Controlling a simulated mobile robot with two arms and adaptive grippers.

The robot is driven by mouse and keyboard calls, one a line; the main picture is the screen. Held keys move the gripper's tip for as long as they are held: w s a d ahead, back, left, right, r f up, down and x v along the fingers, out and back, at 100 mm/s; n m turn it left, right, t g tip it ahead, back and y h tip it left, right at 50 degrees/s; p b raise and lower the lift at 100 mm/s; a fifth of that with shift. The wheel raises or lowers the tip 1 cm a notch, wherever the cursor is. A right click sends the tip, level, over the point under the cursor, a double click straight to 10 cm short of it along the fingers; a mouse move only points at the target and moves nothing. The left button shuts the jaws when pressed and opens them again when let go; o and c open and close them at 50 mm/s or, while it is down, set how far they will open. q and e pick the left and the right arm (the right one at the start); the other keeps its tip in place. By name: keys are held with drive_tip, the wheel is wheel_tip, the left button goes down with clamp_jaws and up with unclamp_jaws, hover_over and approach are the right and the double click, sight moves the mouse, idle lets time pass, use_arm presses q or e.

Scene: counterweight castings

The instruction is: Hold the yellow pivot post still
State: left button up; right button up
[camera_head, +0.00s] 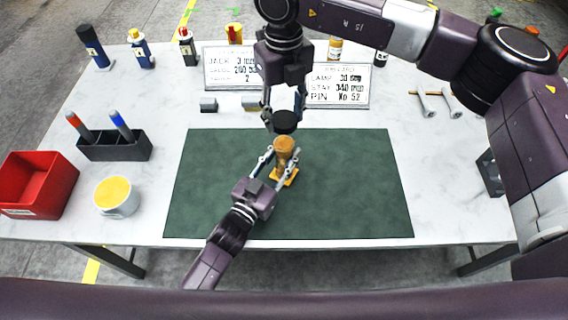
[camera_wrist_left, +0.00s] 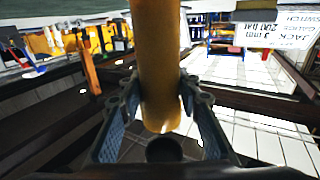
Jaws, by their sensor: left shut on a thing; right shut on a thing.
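The yellow pivot post (camera_head: 284,148) stands upright on a small yellow base (camera_head: 287,178) on the green mat (camera_head: 350,190). My left gripper (camera_head: 284,158) comes in from below and is shut on the post, one finger on each side. In the left wrist view the post (camera_wrist_left: 157,60) runs down between the fingers of my left gripper (camera_wrist_left: 158,100). My right gripper (camera_head: 284,114) points down from above and is shut on a dark round casting (camera_head: 285,124). The casting is right at the post's top; I cannot tell whether they touch.
A red bin (camera_head: 38,185), a dark pen holder (camera_head: 115,147) and a yellow-filled cup (camera_head: 116,197) stand at the left. Two signs (camera_head: 228,68) (camera_head: 338,88), small blocks and several bottles are behind. Two wrenches (camera_head: 436,103) lie at the right. The mat's sides are clear.

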drive_tip(key=shift+f, duration=0.1)
hover_over(284, 143)
drive_tip(key=shift+f, duration=2.4)
drive_tip(key=shift+f, duration=0.9)
drive_tip(key=shift+f, duration=0.55)
